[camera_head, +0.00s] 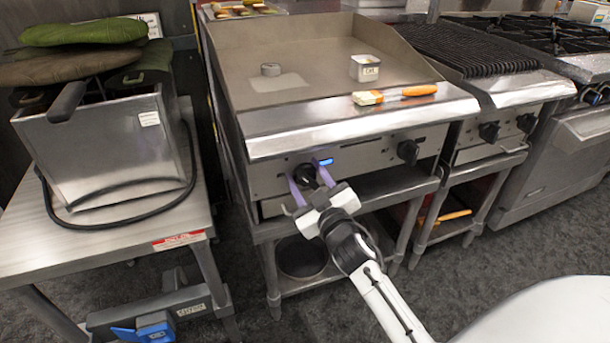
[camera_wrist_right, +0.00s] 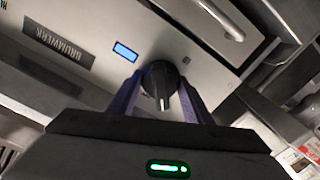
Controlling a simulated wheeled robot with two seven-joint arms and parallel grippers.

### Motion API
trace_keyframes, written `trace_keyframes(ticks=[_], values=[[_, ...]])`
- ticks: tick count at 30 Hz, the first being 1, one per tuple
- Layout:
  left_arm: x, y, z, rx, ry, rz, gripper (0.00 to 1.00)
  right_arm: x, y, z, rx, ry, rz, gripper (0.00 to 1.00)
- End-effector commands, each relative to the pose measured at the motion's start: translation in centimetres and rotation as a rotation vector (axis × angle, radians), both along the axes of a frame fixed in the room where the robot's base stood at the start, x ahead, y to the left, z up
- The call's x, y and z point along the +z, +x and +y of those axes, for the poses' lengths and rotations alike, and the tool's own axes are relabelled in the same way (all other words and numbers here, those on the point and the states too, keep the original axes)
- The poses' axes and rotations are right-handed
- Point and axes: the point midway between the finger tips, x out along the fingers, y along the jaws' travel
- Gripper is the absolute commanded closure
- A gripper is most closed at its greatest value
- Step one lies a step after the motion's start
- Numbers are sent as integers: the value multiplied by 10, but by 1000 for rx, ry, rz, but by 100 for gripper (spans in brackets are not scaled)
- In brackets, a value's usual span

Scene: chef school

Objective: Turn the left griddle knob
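The griddle (camera_head: 300,76) stands in the middle of the head view, with a steel front panel. Its left knob (camera_head: 305,173) is black and sits on the panel, left of a small lit blue display (camera_head: 326,161). My right gripper (camera_head: 309,189) is at this knob, with a purple finger on each side of it. In the right wrist view the knob (camera_wrist_right: 158,82) shows between the two fingers; whether they touch it I cannot tell. The griddle's right knob (camera_head: 408,151) is free. My left gripper is not in view.
An orange-handled brush (camera_head: 394,95) lies on the griddle's front ledge, near a small white container (camera_head: 364,68). A steel fryer (camera_head: 108,147) with a loose black cable stands on the left table. A charbroiler (camera_head: 470,48) stands to the right.

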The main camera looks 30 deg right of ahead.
Motion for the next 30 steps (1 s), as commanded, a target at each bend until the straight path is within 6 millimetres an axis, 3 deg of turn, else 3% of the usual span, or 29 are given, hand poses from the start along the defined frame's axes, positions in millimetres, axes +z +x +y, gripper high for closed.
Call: trace_keyframes(ticks=[14, 30], values=[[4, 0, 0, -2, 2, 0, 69, 0, 0, 0, 0, -104, 26, 77], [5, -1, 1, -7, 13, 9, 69, -1, 1, 2, 0, -570, 137, 77]])
